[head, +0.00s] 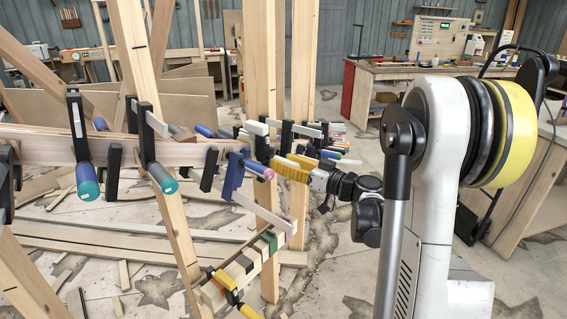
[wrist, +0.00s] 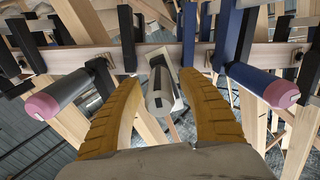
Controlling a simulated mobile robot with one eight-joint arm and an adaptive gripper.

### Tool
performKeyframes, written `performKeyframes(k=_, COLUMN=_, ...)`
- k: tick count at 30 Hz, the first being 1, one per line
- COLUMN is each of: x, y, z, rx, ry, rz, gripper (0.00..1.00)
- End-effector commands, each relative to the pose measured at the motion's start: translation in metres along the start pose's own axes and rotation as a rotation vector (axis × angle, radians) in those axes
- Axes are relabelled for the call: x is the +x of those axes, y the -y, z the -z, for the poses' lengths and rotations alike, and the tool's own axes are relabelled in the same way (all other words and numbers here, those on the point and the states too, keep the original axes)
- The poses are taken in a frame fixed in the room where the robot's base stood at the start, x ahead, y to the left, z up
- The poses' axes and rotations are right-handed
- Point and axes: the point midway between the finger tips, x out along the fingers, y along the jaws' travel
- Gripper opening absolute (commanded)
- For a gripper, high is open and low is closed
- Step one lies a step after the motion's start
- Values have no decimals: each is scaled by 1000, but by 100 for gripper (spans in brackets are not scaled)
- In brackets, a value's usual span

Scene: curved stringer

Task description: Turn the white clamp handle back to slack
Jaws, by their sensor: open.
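My gripper (head: 288,166) has yellow fingers and reaches left to the row of clamps in the head view. In the wrist view my gripper (wrist: 160,80) is open, with one curved finger on each side of a white-and-grey clamp handle (wrist: 160,92). The handle points towards the camera between the fingers, with a visible gap on each side. In the head view I cannot make this handle out clearly behind the fingers. A blue clamp with a pink-ended handle (head: 260,171) is just left of the fingers; its handle also shows at right in the wrist view (wrist: 265,85).
Another pink-ended handle (wrist: 50,98) is left of the fingers. Teal-ended clamp handles (head: 87,181) line the curved wooden stringer (head: 50,135). Upright timber posts (head: 260,60) stand close by. A wooden rack with clamps (head: 240,265) is below. Boards lie on the floor.

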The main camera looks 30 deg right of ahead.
Motion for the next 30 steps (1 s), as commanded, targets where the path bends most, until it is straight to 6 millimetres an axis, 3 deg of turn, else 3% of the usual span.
performKeyframes(k=5, x=-18, y=-1, z=0, rx=0, ry=-1, rz=-3, gripper=47)
performKeyframes(k=18, x=-107, y=-1, z=0, rx=0, ry=-1, rz=-3, gripper=47)
performKeyframes(k=23, x=-119, y=0, z=0, rx=0, ry=0, rz=-1, gripper=47)
performKeyframes(k=30, x=-120, y=0, z=0, rx=0, ry=0, rz=0, gripper=47)
